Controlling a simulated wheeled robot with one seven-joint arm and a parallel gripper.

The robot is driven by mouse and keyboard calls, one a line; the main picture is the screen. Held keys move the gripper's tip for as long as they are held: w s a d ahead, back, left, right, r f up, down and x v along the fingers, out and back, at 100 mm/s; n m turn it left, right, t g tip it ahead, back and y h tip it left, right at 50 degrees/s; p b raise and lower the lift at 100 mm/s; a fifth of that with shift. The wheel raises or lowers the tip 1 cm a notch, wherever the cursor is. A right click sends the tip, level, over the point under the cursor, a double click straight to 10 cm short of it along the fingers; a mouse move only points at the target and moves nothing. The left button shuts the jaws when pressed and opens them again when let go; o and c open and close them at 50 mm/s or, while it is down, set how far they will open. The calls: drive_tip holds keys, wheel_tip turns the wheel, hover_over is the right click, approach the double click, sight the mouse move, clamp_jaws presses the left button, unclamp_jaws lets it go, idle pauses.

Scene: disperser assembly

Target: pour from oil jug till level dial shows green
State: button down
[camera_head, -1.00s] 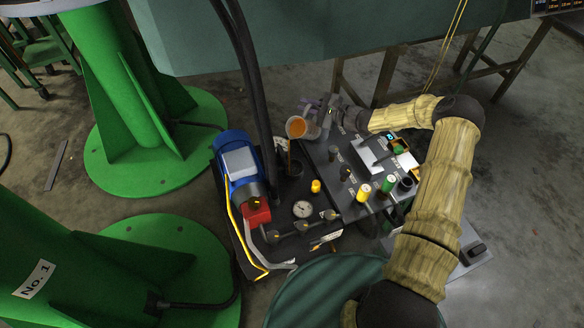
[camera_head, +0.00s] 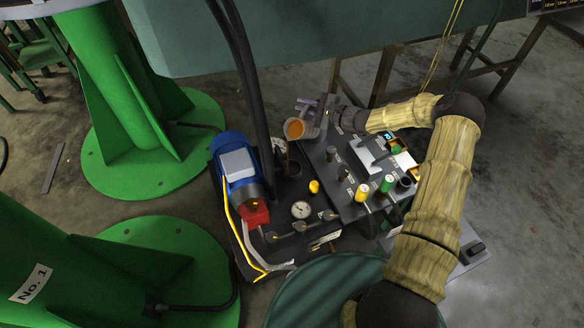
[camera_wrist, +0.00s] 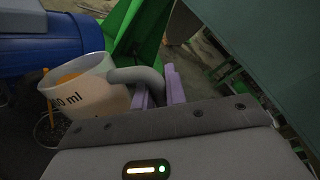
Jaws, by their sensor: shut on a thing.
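The oil jug (camera_head: 301,129) is a pale cup with orange oil in it, held above the machine in the head view. In the wrist view the jug (camera_wrist: 88,92) shows part of a printed "ml" mark and orange oil inside. My gripper (camera_wrist: 160,88) has purple fingers shut on the jug's grey handle. A dark round opening (camera_head: 293,168) lies on the machine just below the jug; no oil stream shows between them. A round white-faced dial (camera_head: 301,209) sits nearer the front of the machine; its reading is too small to tell.
A blue motor (camera_head: 237,162) stands left of the opening, with black hoses (camera_head: 252,85) rising beside it. A small yellow cap (camera_head: 314,187) and a dark panel with knobs (camera_head: 345,180) lie to the right. Green pillars (camera_head: 125,100) stand at left.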

drive_tip(key=shift+w+d+r, duration=0.1)
drive_tip(key=shift+d, duration=0.05)
drive_tip(key=shift+s+a, duration=0.25)
drive_tip(key=shift+w+d, duration=0.15)
drive_tip(key=shift+d, duration=0.4)
drive_tip(key=shift+s+a+r, duration=0.15)
drive_tip(key=shift+s+a, duration=0.05)
drive_tip(key=shift+a, duration=0.15)
